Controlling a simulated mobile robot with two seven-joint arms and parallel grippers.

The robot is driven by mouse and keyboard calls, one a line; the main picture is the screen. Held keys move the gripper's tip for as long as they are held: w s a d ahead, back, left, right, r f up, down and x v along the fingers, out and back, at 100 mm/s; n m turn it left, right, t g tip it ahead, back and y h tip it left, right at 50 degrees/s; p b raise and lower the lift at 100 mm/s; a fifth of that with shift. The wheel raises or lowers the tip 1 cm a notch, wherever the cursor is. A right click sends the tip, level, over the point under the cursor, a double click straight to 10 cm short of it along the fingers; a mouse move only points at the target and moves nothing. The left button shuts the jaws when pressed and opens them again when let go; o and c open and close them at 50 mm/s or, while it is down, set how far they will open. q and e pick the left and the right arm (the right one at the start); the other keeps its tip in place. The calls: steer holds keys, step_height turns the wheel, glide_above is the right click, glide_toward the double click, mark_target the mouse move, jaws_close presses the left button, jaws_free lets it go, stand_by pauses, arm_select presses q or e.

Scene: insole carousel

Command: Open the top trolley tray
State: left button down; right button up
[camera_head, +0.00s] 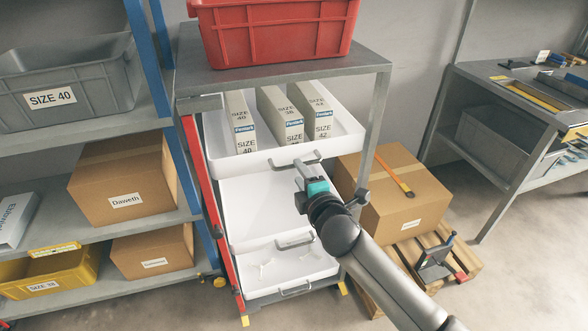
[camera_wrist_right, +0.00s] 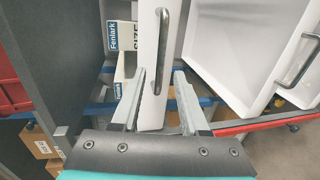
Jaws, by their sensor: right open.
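The grey trolley (camera_head: 300,78) holds white trays. The top tray (camera_head: 345,140) carries upright insole boxes (camera_head: 285,117) and has a metal bar handle (camera_head: 283,163) on its front. My right gripper (camera_head: 303,172) is at this handle, coming from the front right. In the right wrist view, the open fingers (camera_wrist_right: 158,92) stand either side of the tray's white front, with the handle (camera_wrist_right: 160,50) between and beyond their tips. Contact cannot be told. My left gripper is not in view.
A red crate (camera_head: 278,35) sits on the trolley top. The middle tray (camera_head: 265,205) and bottom tray (camera_head: 290,272) lie below. A shelf with boxes (camera_head: 125,185) stands close on the left. A cardboard box (camera_head: 400,205) on a pallet (camera_head: 455,265) stands on the right.

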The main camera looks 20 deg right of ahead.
mark_target(294, 167)
steer(key=b+x, duration=0.1)
steer(key=x, duration=0.2)
steer(key=shift+w+f, duration=0.15)
steer(key=shift+w, duration=0.2)
steer(key=shift+w+f, duration=0.1)
steer(key=shift+w, duration=0.65)
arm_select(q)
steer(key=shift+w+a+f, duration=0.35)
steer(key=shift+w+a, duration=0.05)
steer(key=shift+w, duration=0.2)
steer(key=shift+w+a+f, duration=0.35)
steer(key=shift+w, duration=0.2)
arm_select(e)
steer(key=shift+c, duration=0.3)
steer(key=c, duration=0.6)
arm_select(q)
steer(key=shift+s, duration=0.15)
arm_select(e)
jaws_close()
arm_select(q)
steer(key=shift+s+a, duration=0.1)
